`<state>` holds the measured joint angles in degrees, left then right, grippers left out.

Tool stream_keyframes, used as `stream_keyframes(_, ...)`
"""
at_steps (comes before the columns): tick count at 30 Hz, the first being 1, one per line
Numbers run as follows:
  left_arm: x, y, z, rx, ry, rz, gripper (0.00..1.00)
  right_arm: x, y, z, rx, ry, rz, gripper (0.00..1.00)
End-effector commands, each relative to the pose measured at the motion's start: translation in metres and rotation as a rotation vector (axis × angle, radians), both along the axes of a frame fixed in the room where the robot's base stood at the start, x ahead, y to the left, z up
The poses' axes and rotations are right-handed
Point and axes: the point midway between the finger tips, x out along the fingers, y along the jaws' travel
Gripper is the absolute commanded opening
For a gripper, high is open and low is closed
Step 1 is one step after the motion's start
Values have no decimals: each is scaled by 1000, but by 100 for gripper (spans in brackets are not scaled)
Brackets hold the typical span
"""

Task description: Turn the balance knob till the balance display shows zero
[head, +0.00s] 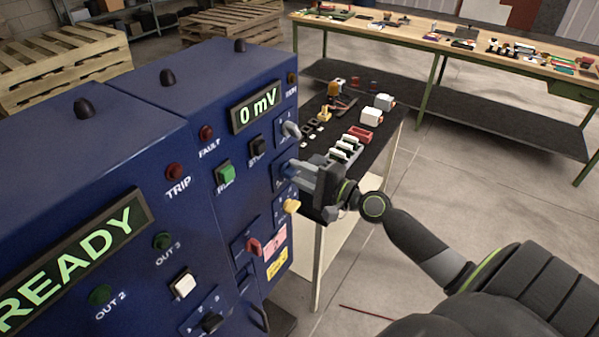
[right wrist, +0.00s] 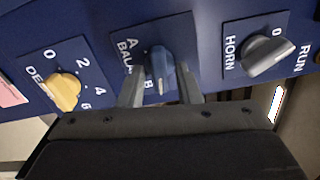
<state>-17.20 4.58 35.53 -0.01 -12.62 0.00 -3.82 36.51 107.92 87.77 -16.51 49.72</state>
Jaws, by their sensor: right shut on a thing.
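The balance display (head: 255,107) on the blue cabinet reads "0 mV" in the head view. The balance knob (right wrist: 160,68) is blue and sits on a dark plate marked A and B in the right wrist view. My right gripper (right wrist: 161,90) is shut on the knob, with one finger on each side of it. In the head view my right gripper (head: 300,170) reaches the cabinet's front face from the right, and its fingers hide most of the knob. My left gripper is not in view.
A grey horn knob (right wrist: 268,58) and a yellow knob (right wrist: 63,93) flank the balance knob. A red switch (head: 254,246) and a green button (head: 225,173) are on the same panel. A dark-topped table (head: 375,142) with small parts stands behind my right gripper.

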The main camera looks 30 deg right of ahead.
Motion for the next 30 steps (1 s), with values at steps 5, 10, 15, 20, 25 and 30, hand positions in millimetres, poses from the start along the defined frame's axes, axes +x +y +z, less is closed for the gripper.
stream_keyframes(5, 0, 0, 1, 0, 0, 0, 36, 0, 0, -1, 15, 8, -1, 8)
stream_keyframes(10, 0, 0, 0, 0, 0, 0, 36, 0, 0, -1, 16, 8, -1, 8)
stream_keyframes(15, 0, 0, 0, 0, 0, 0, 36, 0, 0, -1, 15, 8, -1, 32)
stream_keyframes(20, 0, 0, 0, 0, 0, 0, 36, 0, 0, -1, 15, 7, 0, 35)
stream_keyframes(25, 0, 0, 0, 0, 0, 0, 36, -1, -1, -1, 14, 7, 0, 35)
stream_keyframes(30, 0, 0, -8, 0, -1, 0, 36, -12, -6, -3, 11, 7, -1, 35)
